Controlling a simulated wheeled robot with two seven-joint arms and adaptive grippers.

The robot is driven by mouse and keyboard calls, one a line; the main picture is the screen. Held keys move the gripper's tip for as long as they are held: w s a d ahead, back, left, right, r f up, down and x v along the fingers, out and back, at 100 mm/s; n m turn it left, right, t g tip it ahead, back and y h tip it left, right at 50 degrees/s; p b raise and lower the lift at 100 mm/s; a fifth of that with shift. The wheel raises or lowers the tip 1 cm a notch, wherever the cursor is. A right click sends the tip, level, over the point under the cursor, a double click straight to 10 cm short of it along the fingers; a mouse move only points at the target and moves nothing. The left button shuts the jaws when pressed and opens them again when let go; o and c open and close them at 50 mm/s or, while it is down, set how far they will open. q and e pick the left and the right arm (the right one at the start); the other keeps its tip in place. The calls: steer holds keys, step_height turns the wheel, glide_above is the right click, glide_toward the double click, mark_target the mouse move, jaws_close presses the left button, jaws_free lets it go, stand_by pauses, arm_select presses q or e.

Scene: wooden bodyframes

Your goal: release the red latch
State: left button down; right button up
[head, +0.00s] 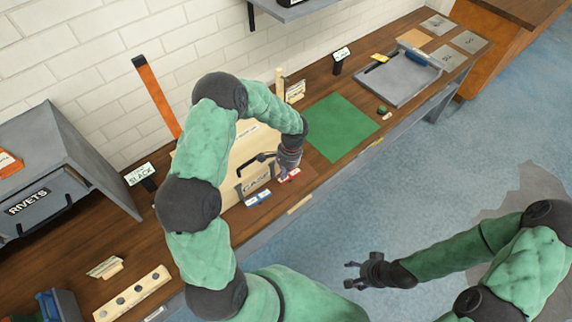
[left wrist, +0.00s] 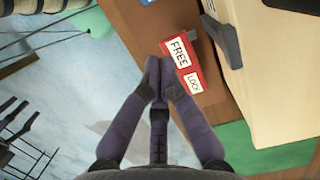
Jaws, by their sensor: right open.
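The red latch plate (left wrist: 192,62), with white FREE and LOCK labels, lies on the brown wood in the left wrist view. In the head view the red latch (head: 290,175) shows small beside the pale wooden case (head: 240,151). My left gripper (head: 289,163) is over it, pointing down. In the left wrist view the fingertips of my left gripper (left wrist: 161,76) are together at the plate's left edge, near FREE. No held part shows between them; whether they touch the plate I cannot tell. My right gripper (head: 360,273) is open and empty, away from the bench above the floor.
A blue-and-white labelled plate (head: 257,198) lies by the case front. A green mat (head: 340,127) lies right of the case, with a grey tray (head: 398,80) beyond. A grey RIVETS box (head: 60,165) and an orange post (head: 157,97) stand on the left.

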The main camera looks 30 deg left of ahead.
mark_target(280, 182)
arm_select(q)
steer(key=shift+x, duration=1.85)
steer(key=t+b, duration=0.1)
steer(key=f+t+h+b, duration=0.1)
steer(key=b, duration=0.1)
steer(key=shift+s+a+f, duration=0.15)
steer(key=shift+s+a, duration=0.05)
steer(key=shift+s, duration=0.2)
steer(key=shift+s+f+b, duration=0.25)
steer(key=shift+f+b, duration=0.25)
steer(key=shift+b, duration=0.65)
steer(key=shift+r, duration=0.2)
steer(key=shift+r+p, duration=0.15)
steer(key=shift+p, duration=0.15)
steer(key=shift+r+p, duration=0.4)
steer(key=shift+r, duration=0.25)
steer(key=shift+r, duration=0.1)
